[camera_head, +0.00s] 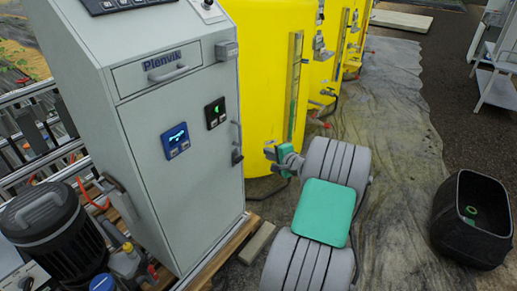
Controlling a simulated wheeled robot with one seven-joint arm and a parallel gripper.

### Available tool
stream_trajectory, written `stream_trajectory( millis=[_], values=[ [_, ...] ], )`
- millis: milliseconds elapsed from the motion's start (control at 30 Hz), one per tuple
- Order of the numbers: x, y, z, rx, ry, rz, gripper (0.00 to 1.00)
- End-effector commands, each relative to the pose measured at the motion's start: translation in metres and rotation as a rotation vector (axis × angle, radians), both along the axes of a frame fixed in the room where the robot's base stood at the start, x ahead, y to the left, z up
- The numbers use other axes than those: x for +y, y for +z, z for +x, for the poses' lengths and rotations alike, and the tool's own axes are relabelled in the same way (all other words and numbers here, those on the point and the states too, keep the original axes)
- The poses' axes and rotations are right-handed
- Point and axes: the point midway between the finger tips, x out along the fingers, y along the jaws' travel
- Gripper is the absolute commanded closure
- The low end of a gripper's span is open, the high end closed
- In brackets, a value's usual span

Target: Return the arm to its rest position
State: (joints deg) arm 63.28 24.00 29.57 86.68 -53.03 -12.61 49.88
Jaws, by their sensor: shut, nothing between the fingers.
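My arm, grey with teal covers, stands in the lower middle of the head view. My gripper (269,154) shows small beyond the arm's upper end, with a teal part behind it. It is in front of the nearest yellow tank, to the right of the grey cabinet (187,185). Its fingers look shut, and I see nothing held in them. Part of the wrist is hidden behind the thick grey arm link.
Several yellow tanks (262,75) with valves stand behind. A black bin (462,238) with a green ring-like item inside stands at the right. A black-and-grey canister (50,225) and bottles stand at lower left. The ground sheet (395,130) between arm and bin is clear.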

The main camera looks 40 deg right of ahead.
Motion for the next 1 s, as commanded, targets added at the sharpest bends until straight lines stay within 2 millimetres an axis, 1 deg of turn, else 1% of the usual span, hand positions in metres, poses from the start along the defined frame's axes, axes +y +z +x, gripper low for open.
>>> stream_trajectory(
  millis=[67, 167, 233, 267, 367, 400, 467, 500, 533, 567, 600, 667, 700, 767, 800, 900, 1000],
  values=[
    [0.001, 0.001, -0.006, 0.001, 0.001, 0.003, 1.00],
    [0.004, 0.003, -0.006, 0.005, 0.009, -0.002, 1.00],
    [0.017, 0.014, 0.002, 0.030, 0.042, -0.031, 1.00],
    [0.029, 0.020, 0.007, 0.052, 0.071, -0.051, 1.00],
    [0.089, 0.053, 0.026, 0.164, 0.213, -0.172, 1.00],
    [0.121, 0.069, 0.031, 0.222, 0.290, -0.239, 1.00],
    [0.172, 0.092, 0.031, 0.316, 0.414, -0.348, 1.00],
    [0.205, 0.106, 0.026, 0.376, 0.495, -0.422, 1.00],
    [0.228, 0.117, 0.019, 0.418, 0.556, -0.479, 1.00],
    [0.252, 0.128, 0.011, 0.460, 0.617, -0.534, 1.00],
    [0.281, 0.143, -0.004, 0.513, 0.697, -0.609, 1.00],
    [0.321, 0.165, -0.032, 0.588, 0.816, -0.718, 1.00],
    [0.344, 0.179, -0.055, 0.636, 0.895, -0.790, 1.00],
    [0.373, 0.198, -0.091, 0.696, 1.008, -0.888, 1.00],
    [0.388, 0.208, -0.116, 0.731, 1.075, -0.944, 1.00],
    [0.409, 0.222, -0.168, 0.797, 1.209, -1.043, 1.00],
    [0.416, 0.225, -0.197, 0.833, 1.281, -1.090, 1.00]
  ],
)
